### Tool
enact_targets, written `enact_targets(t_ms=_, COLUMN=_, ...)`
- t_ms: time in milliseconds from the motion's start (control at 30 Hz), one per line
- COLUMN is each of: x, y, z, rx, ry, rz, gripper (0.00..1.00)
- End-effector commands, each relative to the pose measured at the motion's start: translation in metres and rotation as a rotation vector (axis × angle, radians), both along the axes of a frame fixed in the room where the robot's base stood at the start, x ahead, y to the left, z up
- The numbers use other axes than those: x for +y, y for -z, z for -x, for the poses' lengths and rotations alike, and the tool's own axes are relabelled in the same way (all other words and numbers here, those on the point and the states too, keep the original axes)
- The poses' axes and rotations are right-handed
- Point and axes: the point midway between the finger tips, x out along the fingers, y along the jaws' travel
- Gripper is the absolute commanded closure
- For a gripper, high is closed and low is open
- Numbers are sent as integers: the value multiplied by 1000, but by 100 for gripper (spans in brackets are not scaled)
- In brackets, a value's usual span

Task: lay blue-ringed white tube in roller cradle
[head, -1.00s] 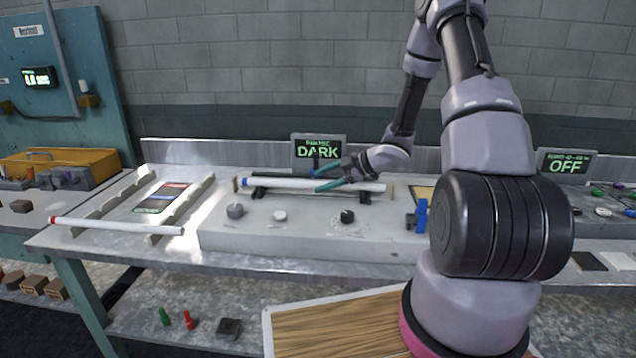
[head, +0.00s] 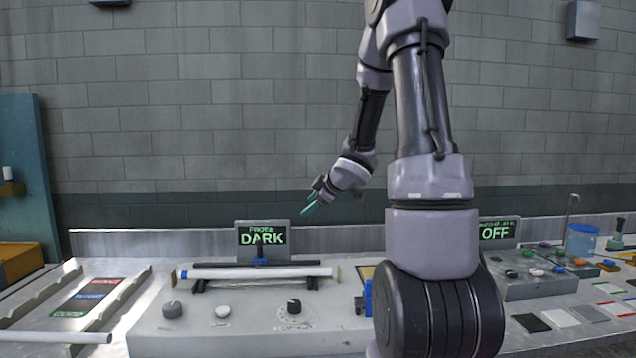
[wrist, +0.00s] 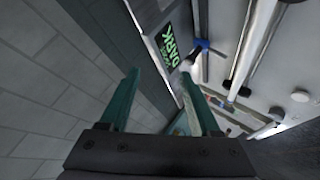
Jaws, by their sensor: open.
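The blue-ringed white tube (head: 252,272) lies level across the black supports of the roller cradle (head: 311,284) on the grey bench unit. Its blue ring (head: 183,274) is at the left end. My gripper (head: 310,205) is open and empty, raised above and behind the tube, clear of it. In the wrist view, the teal fingers (wrist: 160,100) are spread apart with nothing between them. The tube also shows in the wrist view (wrist: 256,38), to the right of the fingers.
A display reading DARK (head: 262,236) stands behind the cradle. Another white tube (head: 55,338) lies on the rack at left. Knobs (head: 294,307) line the unit's front. A second display reads OFF (head: 497,232) at right. The wall behind my gripper is bare.

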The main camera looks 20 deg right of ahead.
Motion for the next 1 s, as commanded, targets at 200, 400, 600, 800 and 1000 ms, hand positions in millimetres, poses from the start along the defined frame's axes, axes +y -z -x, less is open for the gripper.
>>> enact_targets(t_ms=200, x=-20, y=-92, z=56, rx=12, ry=467, rz=-110, gripper=37)
enact_targets(t_ms=400, x=-2, y=-132, z=150, rx=120, ry=795, rz=-381, gripper=37)
enact_targets(t_ms=600, x=50, y=-140, z=243, rx=328, ry=952, rz=-701, gripper=37)
enact_targets(t_ms=800, x=89, y=-142, z=294, rx=490, ry=976, rz=-873, gripper=37)
enact_targets(t_ms=1000, x=96, y=-141, z=303, rx=524, ry=978, rz=-900, gripper=37)
